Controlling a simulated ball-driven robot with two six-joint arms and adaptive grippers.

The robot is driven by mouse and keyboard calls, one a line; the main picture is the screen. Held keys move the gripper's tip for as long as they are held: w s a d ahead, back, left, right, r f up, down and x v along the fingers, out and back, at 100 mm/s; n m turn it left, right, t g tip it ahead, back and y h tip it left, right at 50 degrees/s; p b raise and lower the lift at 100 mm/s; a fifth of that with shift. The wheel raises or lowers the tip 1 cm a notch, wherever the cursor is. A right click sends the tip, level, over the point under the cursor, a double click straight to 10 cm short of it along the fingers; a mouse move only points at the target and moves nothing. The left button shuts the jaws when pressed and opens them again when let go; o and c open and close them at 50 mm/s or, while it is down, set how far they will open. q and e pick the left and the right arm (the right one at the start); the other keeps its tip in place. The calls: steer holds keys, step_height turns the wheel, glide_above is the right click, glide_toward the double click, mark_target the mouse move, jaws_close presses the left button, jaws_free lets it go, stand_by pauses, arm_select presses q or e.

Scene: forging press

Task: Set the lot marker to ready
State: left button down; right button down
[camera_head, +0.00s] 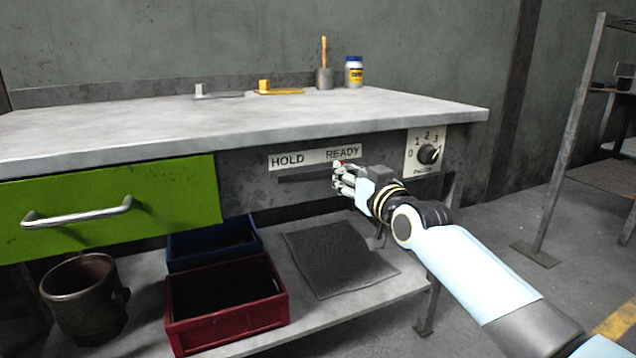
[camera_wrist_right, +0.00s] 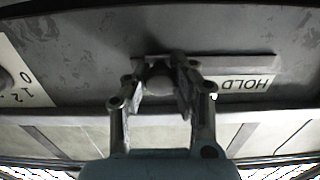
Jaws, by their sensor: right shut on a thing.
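The lot marker is a small slider on the front of the workbench; a bit of its red part (camera_head: 341,162) shows just above my fingers, under the word READY. The HOLD/READY label (camera_head: 310,158) runs above a dark track (camera_head: 305,177). My right gripper (camera_head: 341,180) is at the right, READY end of the track and is shut on the marker. In the right wrist view the fingers (camera_wrist_right: 160,76) close around a rounded grey knob (camera_wrist_right: 159,87), and HOLD (camera_wrist_right: 243,85) reads upside down to the right. The fingers hide most of the marker. My left gripper is not in view.
A rotary dial (camera_head: 428,154) sits just right of my gripper. A green drawer (camera_head: 110,205) is at left. Below are a blue bin (camera_head: 212,245), a red bin (camera_head: 226,333), a dark mat (camera_head: 340,258) and a pot (camera_head: 84,300). Small items stand at the back of the benchtop (camera_head: 200,125).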

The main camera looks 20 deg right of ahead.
steer(key=shift+d+f, duration=0.2)
steer(key=shift+d, duration=0.35)
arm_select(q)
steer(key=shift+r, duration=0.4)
arm_select(e)
steer(key=shift+r, duration=0.15)
steer(key=c, duration=1.4)
jaws_free()
steer(key=shift+d, duration=0.1)
steer(key=o, duration=0.4)
steer(key=shift+s+d, duration=0.1)
steer(key=shift+d, duration=0.1)
steer(key=shift+c, duration=0.2)
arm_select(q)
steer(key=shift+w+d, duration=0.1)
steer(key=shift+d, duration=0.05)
arm_select(e)
steer(key=shift+a, duration=0.1)
steer(key=shift+s, duration=0.25)
steer(key=s, duration=1.1)
steer(key=shift+s+d, duration=0.2)
